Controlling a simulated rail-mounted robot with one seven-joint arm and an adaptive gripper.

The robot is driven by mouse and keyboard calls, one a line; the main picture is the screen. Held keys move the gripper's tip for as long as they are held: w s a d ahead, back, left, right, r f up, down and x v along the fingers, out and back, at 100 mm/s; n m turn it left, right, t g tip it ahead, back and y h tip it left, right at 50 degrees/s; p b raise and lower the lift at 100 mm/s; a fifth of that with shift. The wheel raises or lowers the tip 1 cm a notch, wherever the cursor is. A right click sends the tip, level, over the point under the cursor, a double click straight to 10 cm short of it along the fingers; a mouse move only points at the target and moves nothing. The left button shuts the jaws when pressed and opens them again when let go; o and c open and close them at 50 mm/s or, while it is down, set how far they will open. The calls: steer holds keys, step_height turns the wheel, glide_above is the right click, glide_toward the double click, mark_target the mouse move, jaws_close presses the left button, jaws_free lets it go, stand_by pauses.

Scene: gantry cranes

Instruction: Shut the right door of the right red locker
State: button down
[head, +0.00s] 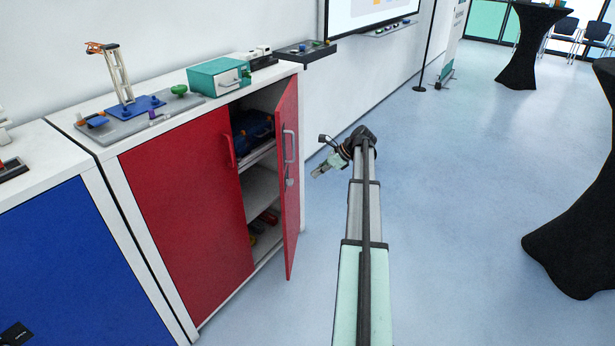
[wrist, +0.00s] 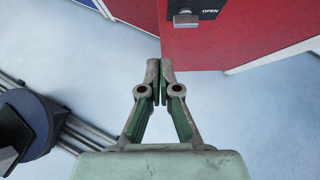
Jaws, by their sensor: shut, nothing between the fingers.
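The red locker's right door (head: 290,178) stands open, swung out from the cabinet's right side. It has a grey handle (head: 289,146) with a lock below it. The left red door (head: 190,205) is shut. My gripper (head: 318,172) is shut and empty, to the right of the open door. In the wrist view the closed fingertips (wrist: 160,68) are close to the lower left corner of a red door panel (wrist: 235,42) with a lock (wrist: 186,17) and an "OPEN" label. I cannot tell whether they touch it.
Shelves inside the locker (head: 262,190) hold a dark blue item and small items below. A teal box (head: 218,77) and a crane model (head: 122,80) stand on the white top (head: 60,118). A blue cabinet (head: 60,265) is at the left.

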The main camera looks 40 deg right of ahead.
mark_target(284, 188)
steer(key=shift+w+a+r+p+x, duration=0.15)
steer(key=shift+w+a+r+x, duration=0.15)
steer(key=shift+x, duration=1.65)
steer(key=shift+w+a+r+p+x, duration=0.2)
steer(key=shift+r+x, duration=0.15)
steer(key=shift+x, duration=1.65)
steer(key=shift+w+a+r+p+x, duration=0.15)
steer(key=shift+w+r+x, duration=0.15)
steer(key=shift+x, duration=1.65)
steer(key=shift+a, duration=0.1)
